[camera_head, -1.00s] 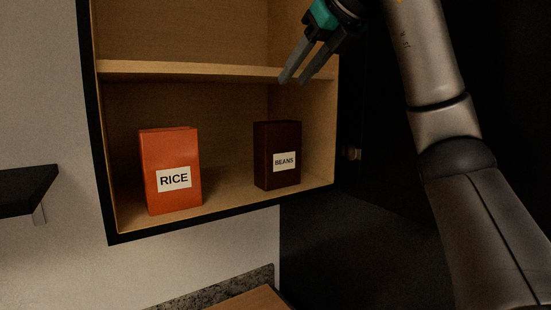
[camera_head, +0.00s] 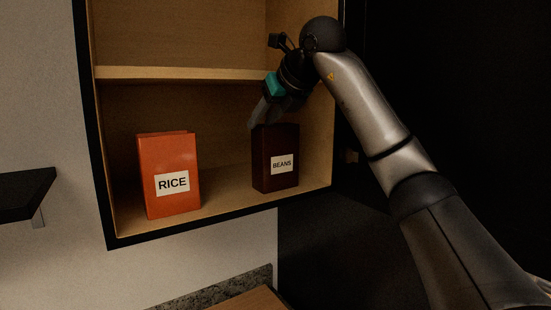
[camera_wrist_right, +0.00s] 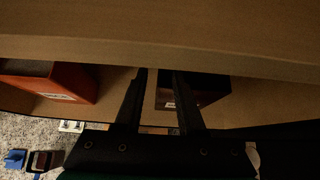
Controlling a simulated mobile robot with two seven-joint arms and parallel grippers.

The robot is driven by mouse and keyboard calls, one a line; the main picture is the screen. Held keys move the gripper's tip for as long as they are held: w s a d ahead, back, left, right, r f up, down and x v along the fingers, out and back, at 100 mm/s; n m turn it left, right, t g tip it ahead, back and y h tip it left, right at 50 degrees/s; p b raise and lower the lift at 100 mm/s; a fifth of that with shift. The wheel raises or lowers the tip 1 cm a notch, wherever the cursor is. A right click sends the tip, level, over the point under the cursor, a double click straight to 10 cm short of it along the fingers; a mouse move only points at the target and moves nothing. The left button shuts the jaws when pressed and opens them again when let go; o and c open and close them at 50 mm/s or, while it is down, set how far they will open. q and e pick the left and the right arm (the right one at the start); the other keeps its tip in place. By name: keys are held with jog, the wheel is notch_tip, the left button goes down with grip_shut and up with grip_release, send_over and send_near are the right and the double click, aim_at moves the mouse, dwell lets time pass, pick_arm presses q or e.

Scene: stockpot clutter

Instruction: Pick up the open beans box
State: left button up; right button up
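The dark brown beans box (camera_head: 262,165) stands upright on the lower level of the wooden cabinet (camera_head: 232,76), at the right, with a white BEANS label. Its top is partly hidden by my gripper, so I cannot tell whether it is open. My right gripper (camera_head: 257,117) is at the box's top left edge in the head view; contact is unclear. In the right wrist view, its two fingers (camera_wrist_right: 160,75) are spread with a gap between them. The beans box (camera_wrist_right: 212,88) shows behind the right finger and partly in that gap. My left gripper is not in view.
An orange rice box (camera_head: 168,155) stands left of the beans box, with bare shelf floor between them. The middle shelf runs above both boxes and crosses the right wrist view close up (camera_wrist_right: 160,48). A dark wall shelf (camera_head: 25,195) is at the far left.

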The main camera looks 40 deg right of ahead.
jog(key=shift+x, duration=0.8)
jog(key=shift+s, duration=0.1)
jog(key=shift+c, duration=0.4)
grip_shut()
jog(key=shift+r, duration=0.15)
